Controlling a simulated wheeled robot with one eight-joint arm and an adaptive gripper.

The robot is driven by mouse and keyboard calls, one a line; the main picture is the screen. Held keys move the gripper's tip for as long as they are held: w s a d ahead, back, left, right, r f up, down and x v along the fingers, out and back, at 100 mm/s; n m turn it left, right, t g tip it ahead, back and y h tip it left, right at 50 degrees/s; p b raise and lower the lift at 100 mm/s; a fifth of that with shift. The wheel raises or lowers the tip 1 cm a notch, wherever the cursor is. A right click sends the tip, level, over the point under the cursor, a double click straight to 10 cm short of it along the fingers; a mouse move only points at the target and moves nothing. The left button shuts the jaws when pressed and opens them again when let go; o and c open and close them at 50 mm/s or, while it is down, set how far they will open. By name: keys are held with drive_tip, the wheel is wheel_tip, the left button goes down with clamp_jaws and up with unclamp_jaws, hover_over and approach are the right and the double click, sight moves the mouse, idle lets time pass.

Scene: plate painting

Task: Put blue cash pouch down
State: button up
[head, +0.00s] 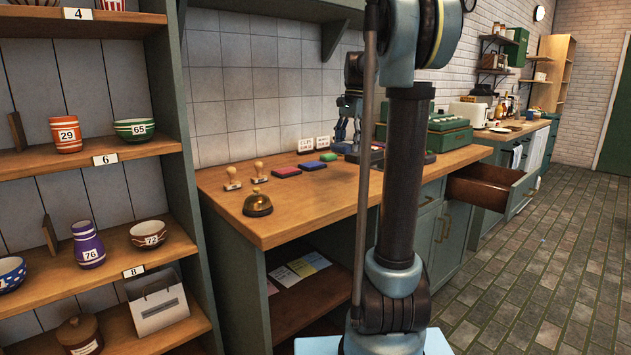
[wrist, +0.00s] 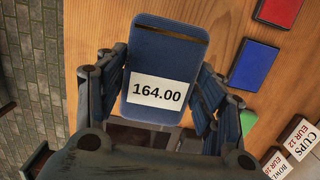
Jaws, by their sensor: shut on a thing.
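The blue cash pouch (wrist: 172,55) with a white label reading 164.00 lies between the fingers of my gripper (wrist: 156,95) in the wrist view. The fingers are shut on its two sides. The wooden counter (wrist: 95,25) shows beneath and around it. In the head view my gripper (head: 347,130) points down over the back of the counter (head: 300,205), with a small bit of blue (head: 342,147) under it. I cannot tell whether the pouch touches the counter. My arm hides part of the counter there.
A red pad (wrist: 280,10), a blue pad (wrist: 253,65) and price cards (wrist: 300,135) lie close to the pouch. A brass bell (head: 257,203) and wooden stamps (head: 232,179) stand at the counter's left. A green cash register (head: 435,130) stands behind my arm. A drawer (head: 490,185) is open at right.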

hover_over(346, 178)
drive_tip(key=f, duration=0.5)
drive_tip(key=shift+w+d, duration=0.15)
drive_tip(key=shift+w, duration=0.25)
drive_tip(key=shift+s+f, duration=0.1)
drive_tip(key=shift+f, duration=2.25)
drive_tip(key=o, duration=1.2)
drive_tip(key=r, duration=0.4)
drive_tip(key=d+r, duration=0.1)
drive_tip(key=r, duration=0.7)
drive_tip(key=shift+w+d, duration=0.15)
drive_tip(key=shift+w, duration=0.25)
drive_tip(key=shift+s, duration=0.1)
